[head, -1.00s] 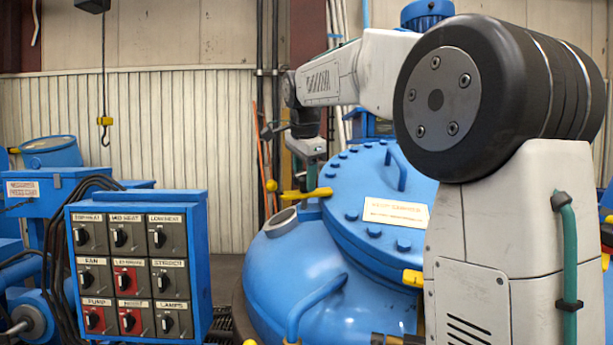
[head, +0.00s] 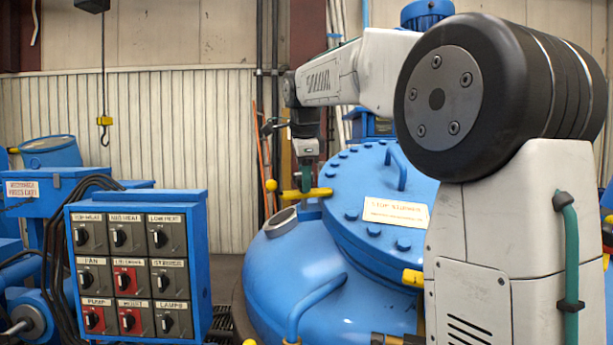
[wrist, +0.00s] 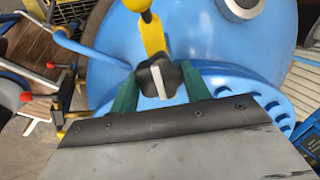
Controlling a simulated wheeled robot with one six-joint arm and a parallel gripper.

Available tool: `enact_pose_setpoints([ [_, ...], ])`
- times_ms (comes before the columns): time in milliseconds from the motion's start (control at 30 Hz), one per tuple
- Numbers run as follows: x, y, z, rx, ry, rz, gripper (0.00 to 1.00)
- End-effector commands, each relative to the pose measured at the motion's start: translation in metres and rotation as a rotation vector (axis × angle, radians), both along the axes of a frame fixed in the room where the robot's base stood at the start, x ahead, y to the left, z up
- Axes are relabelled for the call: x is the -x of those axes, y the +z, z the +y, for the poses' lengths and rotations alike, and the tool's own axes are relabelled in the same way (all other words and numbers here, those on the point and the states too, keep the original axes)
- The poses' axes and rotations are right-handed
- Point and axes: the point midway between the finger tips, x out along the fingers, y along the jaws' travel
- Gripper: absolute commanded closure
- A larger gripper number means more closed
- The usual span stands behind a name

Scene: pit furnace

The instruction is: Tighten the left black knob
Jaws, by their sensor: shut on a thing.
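A black lobed knob (wrist: 160,80) with a pale bar across its middle sits at the near end of a yellow arm (wrist: 152,35) in the wrist view. My gripper (wrist: 160,84) has its two green fingers on either side of this knob and is shut on it. In the head view my gripper (head: 306,178) points down at the yellow arm (head: 308,194), at the left edge of the blue furnace lid (head: 375,180). The knob itself cannot be made out there.
The blue furnace body (head: 300,265) has an open round port (head: 281,221) beside the yellow arm. A blue switch panel (head: 200,265) stands at the front left. A yellow hook (head: 104,122) hangs at the back left.

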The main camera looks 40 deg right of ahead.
Motion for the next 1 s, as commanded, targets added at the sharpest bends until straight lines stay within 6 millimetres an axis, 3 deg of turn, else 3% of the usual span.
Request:
enact_pose_setpoints([
  [167, 0.002, -0.003, -0.001, -0.001, -0.004, 0.010, 0.76],
  [200, 0.002, -0.002, -0.001, -0.001, -0.004, 0.010, 0.45],
  [267, 0.002, -0.002, -0.001, -0.001, -0.003, 0.009, 0.31],
  [633, 0.003, 0.006, 0.002, 0.000, 0.000, 0.002, 0.31],
  [1000, 0.022, 0.059, 0.015, 0.000, 0.000, 0.003, 0.31],
])
